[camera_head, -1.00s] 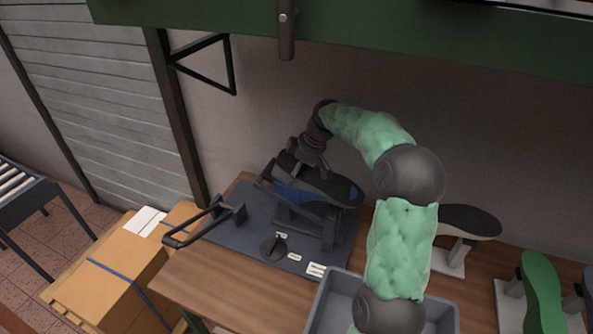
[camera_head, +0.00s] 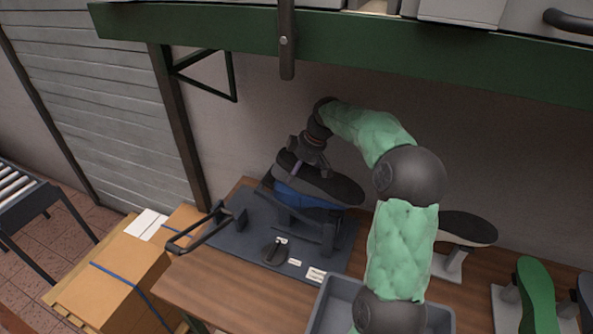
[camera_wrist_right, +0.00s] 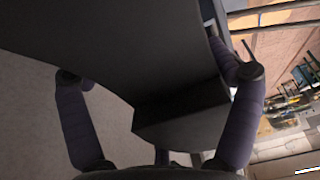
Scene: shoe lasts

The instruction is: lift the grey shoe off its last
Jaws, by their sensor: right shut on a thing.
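The dark grey shoe (camera_head: 325,184) is sole up at the mat station, with a blue last (camera_head: 308,195) showing as a band below it. The blue last sits above a dark stand (camera_head: 328,236). My right gripper (camera_head: 301,163) is shut on the shoe's left end, reaching in from above. In the right wrist view its fingers (camera_wrist_right: 160,78) stand on either side of a large dark body, the shoe (camera_wrist_right: 130,40). How much of the last is still inside the shoe is hidden. My left gripper is not in view.
A dark mat (camera_head: 215,245) bears a lever handle (camera_head: 210,228) and a round knob (camera_head: 274,252). A grey bin (camera_head: 335,300) is in front. A dark-soled form (camera_head: 468,228) and a green form (camera_head: 540,292) stand at right. A green beam (camera_head: 400,50) runs overhead.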

